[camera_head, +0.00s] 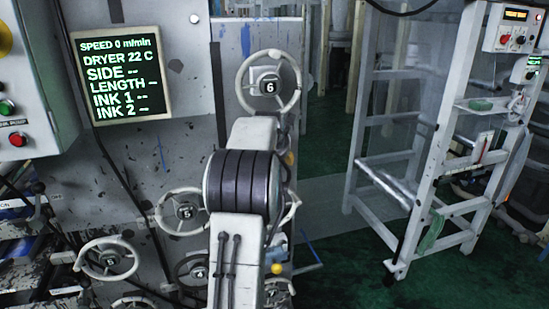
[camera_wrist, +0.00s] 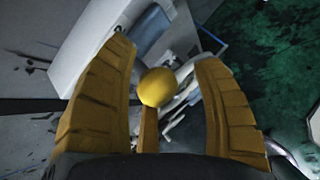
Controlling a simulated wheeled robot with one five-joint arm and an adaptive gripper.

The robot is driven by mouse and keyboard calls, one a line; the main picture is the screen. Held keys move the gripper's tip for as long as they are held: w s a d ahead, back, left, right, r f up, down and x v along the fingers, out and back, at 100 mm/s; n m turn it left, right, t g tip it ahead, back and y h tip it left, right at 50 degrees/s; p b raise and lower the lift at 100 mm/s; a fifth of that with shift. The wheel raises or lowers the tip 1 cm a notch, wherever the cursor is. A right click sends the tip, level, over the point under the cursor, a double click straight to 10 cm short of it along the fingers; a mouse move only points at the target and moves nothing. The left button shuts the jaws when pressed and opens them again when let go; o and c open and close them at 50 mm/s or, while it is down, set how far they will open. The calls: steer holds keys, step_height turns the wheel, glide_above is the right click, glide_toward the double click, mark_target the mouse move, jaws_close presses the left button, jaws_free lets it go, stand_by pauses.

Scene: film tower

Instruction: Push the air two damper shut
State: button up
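In the wrist view my gripper (camera_wrist: 164,55) has its two ochre fingers spread apart. A yellow ball knob (camera_wrist: 158,87) on a short yellow stem shows between them, with gaps on both sides. I cannot tell how deep it lies between the fingers. In the head view my arm crosses the middle of the picture and hides my gripper and part of the machine. A small yellow knob (camera_head: 277,268) shows low, just right of my arm. I see no readable air two label, so I cannot tell which one is that damper.
The grey machine panel carries numbered handwheels (camera_head: 269,87) and a display (camera_head: 121,73) reading speed 0. A control box (camera_head: 30,85) stands at the left. A white frame (camera_head: 440,170) stands at the right. Green floor (camera_head: 345,265) lies open between the machine and the frame.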

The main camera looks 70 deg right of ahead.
steer(key=shift+f, duration=0.1)
steer(key=shift+a, duration=0.1)
steer(key=v, duration=1.2)
stand_by(0.8)
